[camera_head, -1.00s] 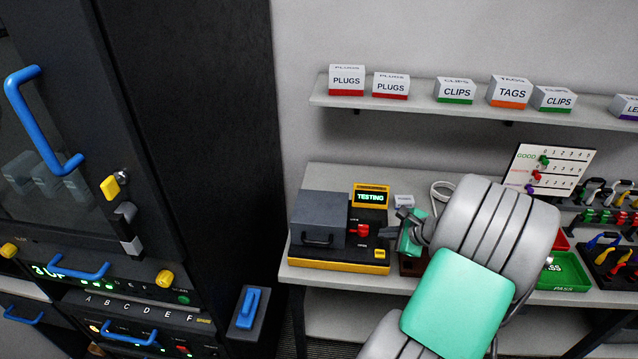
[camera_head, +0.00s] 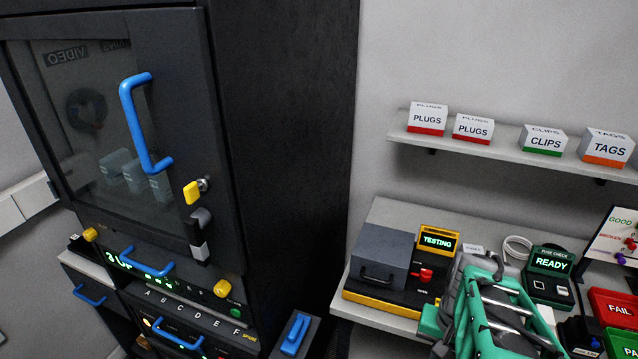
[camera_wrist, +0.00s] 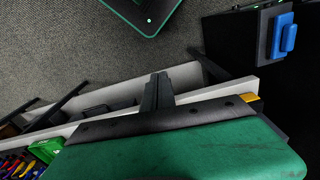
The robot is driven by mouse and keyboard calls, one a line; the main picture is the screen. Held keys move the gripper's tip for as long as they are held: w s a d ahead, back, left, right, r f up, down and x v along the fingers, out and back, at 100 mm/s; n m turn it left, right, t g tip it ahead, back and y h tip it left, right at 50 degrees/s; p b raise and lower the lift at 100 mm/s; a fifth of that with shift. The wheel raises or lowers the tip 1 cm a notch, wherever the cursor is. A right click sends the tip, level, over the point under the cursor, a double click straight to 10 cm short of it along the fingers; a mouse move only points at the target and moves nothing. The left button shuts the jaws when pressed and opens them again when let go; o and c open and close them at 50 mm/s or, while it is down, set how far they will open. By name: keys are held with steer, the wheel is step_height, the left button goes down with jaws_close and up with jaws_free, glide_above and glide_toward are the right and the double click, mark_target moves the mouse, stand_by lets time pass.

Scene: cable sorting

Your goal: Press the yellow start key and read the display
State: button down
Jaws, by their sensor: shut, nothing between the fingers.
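The tester (camera_head: 385,301) is a dark box with a yellow base on the bench, with a grey lidded part on its left. Its display (camera_head: 438,240) is lit and reads TESTING. A red switch (camera_head: 424,274) sits below the display. I cannot make out the yellow start key; my green and grey arm covers the tester's front right corner in the head view. In the wrist view my gripper (camera_wrist: 157,92) has its dark fingers together with nothing between them, above the floor and bench edge. Its fingertips are not clear in the head view.
A fuse check unit (camera_head: 549,275) reading READY stands right of my arm, near a red FAIL tray (camera_head: 615,309). A shelf (camera_head: 500,150) with labelled boxes hangs above. A tall black cabinet (camera_head: 285,120) with blue handles stands left. Grey floor (camera_wrist: 60,50) shows in the wrist view.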

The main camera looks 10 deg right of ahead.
steer(key=w+a+r+n+t+b, duration=0.1)
steer(key=w+a+r+n+t, duration=0.1)
steer(key=a, duration=0.6)
steer(key=w+a+r+n+t, duration=0.2)
steer(key=w+a+r+n, duration=0.3)
steer(key=w+a+r, duration=0.1)
steer(key=a+r, duration=0.1)
steer(key=a, duration=0.1)
steer(key=shift+w+a+n+b, duration=0.15)
steer(key=shift+a+n+b, duration=0.15)
steer(key=shift+a+b, duration=0.1)
stand_by(0.7)
